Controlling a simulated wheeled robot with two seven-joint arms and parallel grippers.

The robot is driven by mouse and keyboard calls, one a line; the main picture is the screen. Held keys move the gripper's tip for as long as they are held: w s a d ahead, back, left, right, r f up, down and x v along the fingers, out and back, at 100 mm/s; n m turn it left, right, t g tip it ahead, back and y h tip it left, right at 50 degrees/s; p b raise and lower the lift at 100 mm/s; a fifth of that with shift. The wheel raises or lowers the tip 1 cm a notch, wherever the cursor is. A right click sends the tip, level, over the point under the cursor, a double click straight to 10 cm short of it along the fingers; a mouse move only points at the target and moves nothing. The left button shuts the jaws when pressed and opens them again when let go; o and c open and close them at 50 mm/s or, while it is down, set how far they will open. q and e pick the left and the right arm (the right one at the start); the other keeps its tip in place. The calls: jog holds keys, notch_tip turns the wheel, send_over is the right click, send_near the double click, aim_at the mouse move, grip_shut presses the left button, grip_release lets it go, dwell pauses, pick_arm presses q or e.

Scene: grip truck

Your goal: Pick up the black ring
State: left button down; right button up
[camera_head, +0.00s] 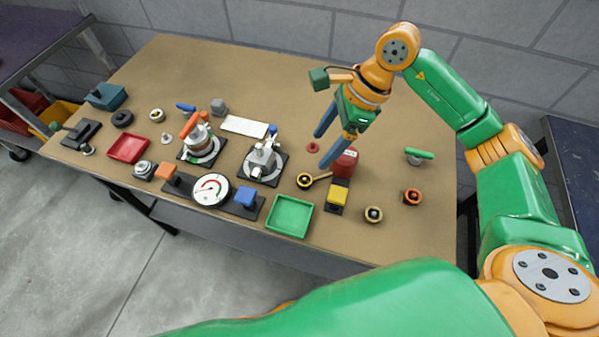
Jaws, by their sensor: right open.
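A black ring (122,119) lies flat on the brown workbench (290,70), near its left end. It sits just in front of a teal block-like object (106,96) and is apart from it. My right gripper (321,151) hangs over the middle-right of the bench, its two blue fingers pointing down and to the left. The fingers are apart with nothing between them. The gripper is far to the right of the black ring. My left gripper is not in view.
A red tray (128,149) lies close in front of the ring, and a pale ring (157,115) lies to its right. Fixtures, a round dial (211,190) and a green tray (290,216) fill the front. The bench's back strip is clear.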

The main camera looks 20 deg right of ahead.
jog(key=b, duration=0.4)
send_near(306, 178)
jog(key=shift+a+f, duration=0.1)
jog(key=shift+f, duration=0.7)
jog(key=shift+w+a+f+p, duration=0.1)
jog(key=shift+a+f+p, duration=0.15)
jog(key=shift+f+p, duration=0.25)
jog(key=p+x, duration=0.1)
jog(key=x, duration=0.4)
jog(key=shift+a+f+p, duration=0.2)
jog(key=shift+a+p, duration=0.15)
jog(key=shift+p, duration=0.05)
jog(key=shift+f, duration=0.2)
grip_shut()
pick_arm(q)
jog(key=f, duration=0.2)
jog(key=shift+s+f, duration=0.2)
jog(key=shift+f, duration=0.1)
pick_arm(e)
jog(key=shift+r, duration=0.15)
